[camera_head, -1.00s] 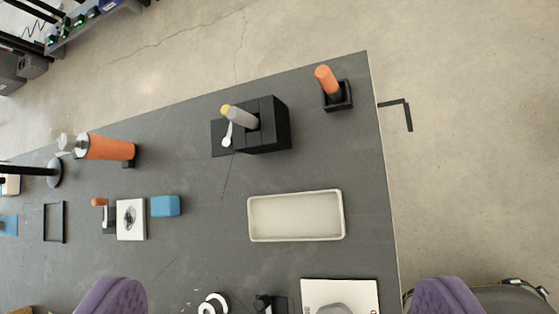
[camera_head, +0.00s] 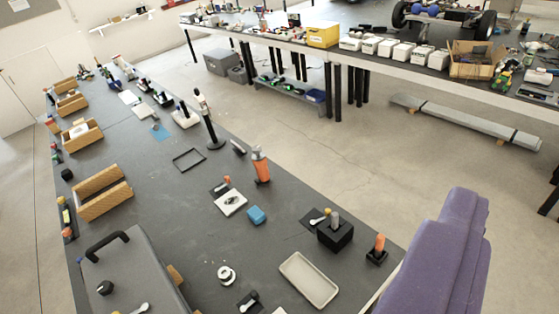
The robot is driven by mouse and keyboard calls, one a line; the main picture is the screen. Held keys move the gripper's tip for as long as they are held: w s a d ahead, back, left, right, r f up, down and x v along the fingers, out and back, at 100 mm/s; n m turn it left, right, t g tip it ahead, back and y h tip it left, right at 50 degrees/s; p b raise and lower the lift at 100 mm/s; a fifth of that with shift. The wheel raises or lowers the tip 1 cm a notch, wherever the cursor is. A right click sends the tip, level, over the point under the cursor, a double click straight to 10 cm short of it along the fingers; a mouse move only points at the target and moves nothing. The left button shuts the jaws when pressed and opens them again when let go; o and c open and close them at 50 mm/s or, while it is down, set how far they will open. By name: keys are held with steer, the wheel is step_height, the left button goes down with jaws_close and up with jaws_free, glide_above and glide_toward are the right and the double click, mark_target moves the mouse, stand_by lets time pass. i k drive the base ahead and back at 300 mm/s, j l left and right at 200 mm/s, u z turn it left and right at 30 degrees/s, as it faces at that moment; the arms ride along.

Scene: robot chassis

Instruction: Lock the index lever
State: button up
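A black block (camera_head: 335,236) with an upright grey pin (camera_head: 334,219) stands on the dark bench near its right edge. The pin has a yellow piece at its top, and a small white-knobbed lever (camera_head: 317,221) lies beside it on a flat black plate. I cannot tell for certain which part is the index lever. My gripper (camera_head: 445,255) shows as purple finger shapes at the lower right, well apart from the block. Its fingertip gap is not visible. I see nothing held.
An orange handle in a black socket (camera_head: 377,254) stands right of the block. A taller orange-handled tool (camera_head: 260,166) stands behind. A grey case (camera_head: 133,272) sits at lower left.

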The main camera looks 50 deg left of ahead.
mark_target(254, 296)
steer(key=k+j+u, duration=0.1)
steer(key=k+u, duration=0.25)
steer(key=k+j+u, duration=0.35)
steer(key=k, duration=0.2)
steer(key=k+l, duration=0.05)
steer(key=l, duration=0.05)
